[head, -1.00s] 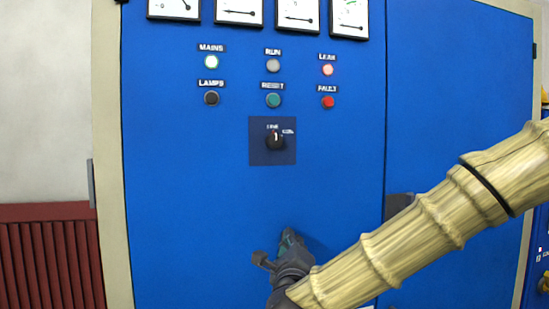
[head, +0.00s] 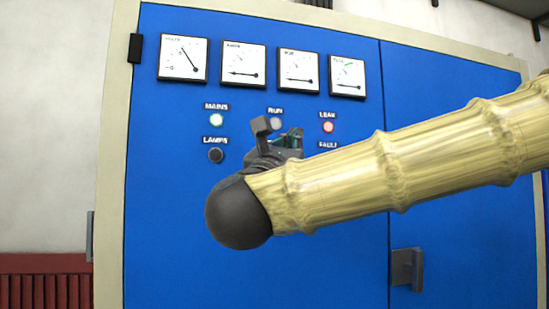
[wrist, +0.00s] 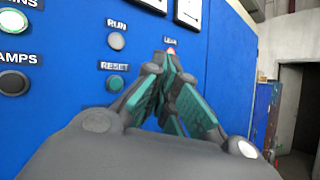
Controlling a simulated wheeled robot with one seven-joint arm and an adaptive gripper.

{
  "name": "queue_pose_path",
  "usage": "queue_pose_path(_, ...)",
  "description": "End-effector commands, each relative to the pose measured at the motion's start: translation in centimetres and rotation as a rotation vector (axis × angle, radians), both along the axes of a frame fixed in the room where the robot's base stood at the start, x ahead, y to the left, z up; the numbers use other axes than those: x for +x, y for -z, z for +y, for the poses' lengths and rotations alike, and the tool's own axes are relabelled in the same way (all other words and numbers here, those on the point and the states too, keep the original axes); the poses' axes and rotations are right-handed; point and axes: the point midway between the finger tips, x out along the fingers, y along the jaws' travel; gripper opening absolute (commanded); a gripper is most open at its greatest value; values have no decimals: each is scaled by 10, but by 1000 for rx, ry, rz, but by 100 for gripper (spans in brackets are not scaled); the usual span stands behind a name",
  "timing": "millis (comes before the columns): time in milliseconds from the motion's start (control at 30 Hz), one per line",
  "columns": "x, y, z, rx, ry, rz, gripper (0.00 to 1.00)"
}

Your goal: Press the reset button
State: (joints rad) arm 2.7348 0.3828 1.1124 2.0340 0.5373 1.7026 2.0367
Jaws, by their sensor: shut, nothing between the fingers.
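My gripper is shut and empty, in front of the panel near the button row. In the wrist view its fingertips (wrist: 170,58) meet to the right of the reset button and a little above it, near the red leak lamp. I cannot tell how far the fingertips are from the panel.
The run lamp (wrist: 117,40) is just above the reset button. The black lamps button (head: 216,156) and lit mains lamp (head: 216,119) are to the left. Gauges (head: 243,64) line the top. A dark handle (head: 407,268) sticks out lower right.

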Motion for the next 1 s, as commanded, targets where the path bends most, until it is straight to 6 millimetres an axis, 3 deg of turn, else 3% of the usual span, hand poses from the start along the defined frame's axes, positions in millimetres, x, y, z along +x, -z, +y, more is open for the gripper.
queue_pose_path(433,7,-2,2,-2,0,2,0)
queue_pose_path(1000,61,0,20,-2,0,4,0)
